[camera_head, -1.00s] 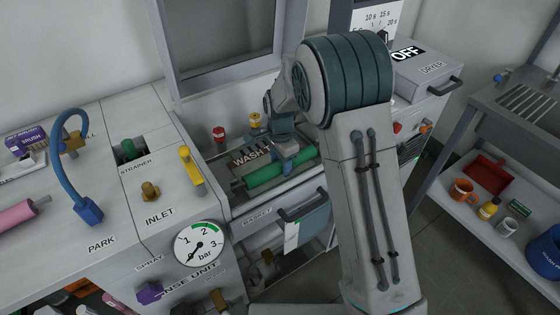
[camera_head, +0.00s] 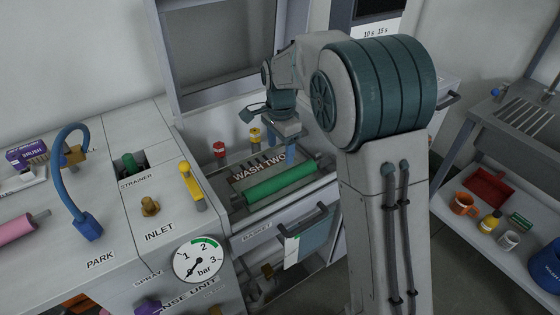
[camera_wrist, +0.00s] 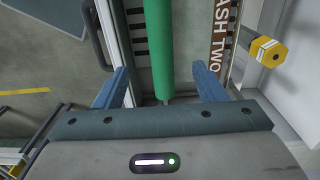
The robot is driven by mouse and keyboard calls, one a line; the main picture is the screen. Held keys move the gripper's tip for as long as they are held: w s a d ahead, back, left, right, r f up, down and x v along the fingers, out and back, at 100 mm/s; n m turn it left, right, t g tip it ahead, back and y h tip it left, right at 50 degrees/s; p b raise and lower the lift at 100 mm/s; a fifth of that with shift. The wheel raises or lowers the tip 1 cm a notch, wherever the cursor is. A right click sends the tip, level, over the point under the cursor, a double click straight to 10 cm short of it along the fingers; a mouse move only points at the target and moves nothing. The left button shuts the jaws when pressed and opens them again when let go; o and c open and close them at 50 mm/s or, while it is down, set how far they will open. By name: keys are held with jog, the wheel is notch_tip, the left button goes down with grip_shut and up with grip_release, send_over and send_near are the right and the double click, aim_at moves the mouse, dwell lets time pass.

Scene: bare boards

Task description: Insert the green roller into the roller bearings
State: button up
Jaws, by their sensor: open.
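The green roller (camera_head: 280,182) lies lengthwise in the wash bay, beside the "WASH TWO" label plate (camera_head: 257,171). Its ends are near the bay's left and right sides. Whether its shaft ends sit in the bearings is too small to tell. My gripper (camera_head: 281,146) is above and behind the roller, open and empty, with its blue fingers pointing down. In the wrist view the green roller (camera_wrist: 159,45) runs up the picture between the two spread fingers of my gripper (camera_wrist: 159,90), touching neither visibly.
A red knob (camera_head: 219,149) and a yellow knob (camera_head: 255,139) stand behind the bay. A basket handle (camera_head: 305,221) juts out in front. The yellow inlet lever (camera_head: 191,185) and blue hose (camera_head: 62,165) are at left. A pink roller (camera_head: 15,229) lies far left.

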jog(key=shift+r, duration=1)
jog(key=s+d+r+n+t+p, duration=0.1)
jog(key=s+d+r+n, duration=0.5)
jog(key=s+d, duration=0.45)
jog(key=s+d+n+t, duration=0.1)
jog(key=s+d+n, duration=0.1)
jog(key=s, duration=0.5)
jog(key=s+d+n+p, duration=0.1)
jog(key=s+d+n, duration=0.2)
jog(key=s, duration=0.4)
jog(key=shift+s+f+t, duration=0.2)
jog(key=shift+s+t, duration=0.1)
jog(key=shift+t, duration=0.1)
